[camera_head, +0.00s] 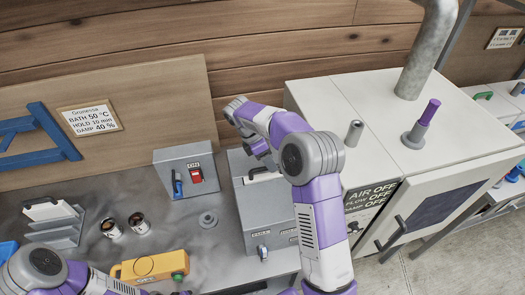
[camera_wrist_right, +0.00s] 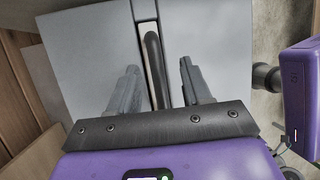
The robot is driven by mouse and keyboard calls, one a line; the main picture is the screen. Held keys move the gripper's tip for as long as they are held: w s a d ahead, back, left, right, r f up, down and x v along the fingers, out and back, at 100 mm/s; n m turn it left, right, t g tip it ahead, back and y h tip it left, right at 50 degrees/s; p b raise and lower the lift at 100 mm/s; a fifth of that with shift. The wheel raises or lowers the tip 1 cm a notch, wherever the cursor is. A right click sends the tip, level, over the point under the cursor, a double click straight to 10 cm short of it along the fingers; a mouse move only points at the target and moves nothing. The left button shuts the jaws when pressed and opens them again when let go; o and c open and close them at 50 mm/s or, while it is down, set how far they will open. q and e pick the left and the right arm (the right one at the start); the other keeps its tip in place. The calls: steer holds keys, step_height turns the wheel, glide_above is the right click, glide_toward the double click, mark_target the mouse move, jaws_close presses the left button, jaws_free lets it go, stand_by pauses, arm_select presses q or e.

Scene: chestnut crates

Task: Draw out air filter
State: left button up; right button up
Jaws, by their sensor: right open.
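A grey box (camera_head: 262,210) stands on the bench in the head view. Its top carries a dark bar handle (camera_wrist_right: 154,70) beside a pale strip (camera_wrist_right: 146,30), which looks like the air filter's grip. The filter body is not visible. My right gripper (camera_wrist_right: 158,66) is open over the box top, one finger on each side of the handle, with gaps to both. Whether the fingertips reach down to the handle's height is unclear. In the head view my right gripper (camera_head: 264,157) is partly hidden by its arm. My left arm shows at the bottom left, its gripper out of view.
A switch box (camera_head: 185,172) with a red switch stands left of the grey box. A yellow device (camera_head: 150,267), two small cans and a grey rack (camera_head: 55,228) are further left. A large white cabinet (camera_head: 330,110) with a pipe stands at right.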

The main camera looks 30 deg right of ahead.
steer(key=x, duration=0.3)
steer(key=shift+w+d+f, duration=0.15)
steer(key=shift+w+f, duration=0.05)
steer(key=shift+f, duration=0.25)
steer(key=shift+s+d+f, duration=0.1)
steer(key=shift+s+f, duration=0.1)
steer(key=shift+f, duration=0.1)
steer(key=shift+c, duration=0.2)
jaws_close()
steer(key=c, duration=0.5)
jaws_free()
jaws_close()
